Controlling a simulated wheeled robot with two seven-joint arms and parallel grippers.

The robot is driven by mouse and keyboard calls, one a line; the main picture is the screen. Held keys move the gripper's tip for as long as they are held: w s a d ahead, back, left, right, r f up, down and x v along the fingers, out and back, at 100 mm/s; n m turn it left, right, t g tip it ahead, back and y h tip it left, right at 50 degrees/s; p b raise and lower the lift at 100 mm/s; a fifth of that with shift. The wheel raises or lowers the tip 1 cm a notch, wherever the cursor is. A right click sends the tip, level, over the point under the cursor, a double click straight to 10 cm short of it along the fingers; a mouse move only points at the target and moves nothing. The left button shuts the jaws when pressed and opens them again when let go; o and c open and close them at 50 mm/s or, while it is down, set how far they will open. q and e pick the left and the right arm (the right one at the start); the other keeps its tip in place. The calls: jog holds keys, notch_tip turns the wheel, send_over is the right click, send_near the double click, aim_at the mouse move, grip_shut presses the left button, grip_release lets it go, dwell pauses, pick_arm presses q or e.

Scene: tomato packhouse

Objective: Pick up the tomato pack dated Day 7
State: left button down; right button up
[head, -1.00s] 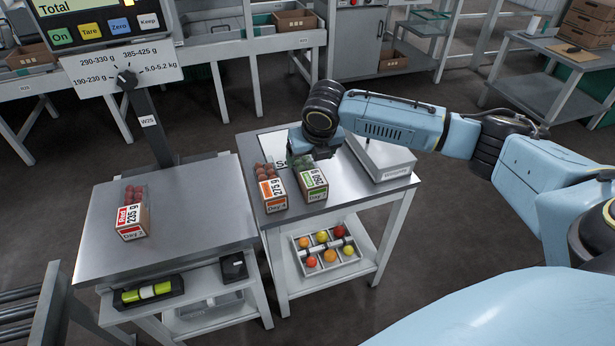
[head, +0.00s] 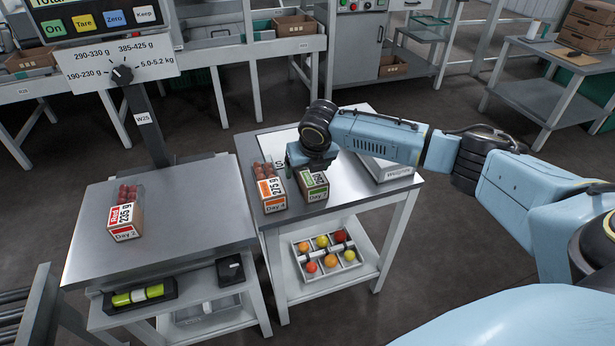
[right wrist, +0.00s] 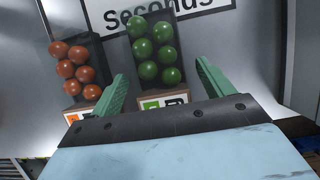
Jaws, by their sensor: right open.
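Three tomato packs show. The pack with the green label (head: 316,193) stands on the right table. Its green tomatoes show in the right wrist view (right wrist: 154,52) but are hidden under my gripper in the head view. The pack with the orange label, 275 g (head: 271,195), stands just left of it and holds orange-red tomatoes (right wrist: 76,70). The pack with the red label, 235 g (head: 125,222), is on the left table. My left gripper is out of view.
The orange-label pack stands close beside the green-label one. A grey box-like unit (head: 385,172) is at the right of this table, and a white "Seconds" sign (right wrist: 185,12) lies behind the packs. A tray of loose fruit (head: 300,256) is on the lower shelf.

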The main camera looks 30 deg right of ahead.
jog(key=shift+w+f, duration=0.1)
jog(key=c, duration=1.2)
jog(key=shift+c, duration=0.2)
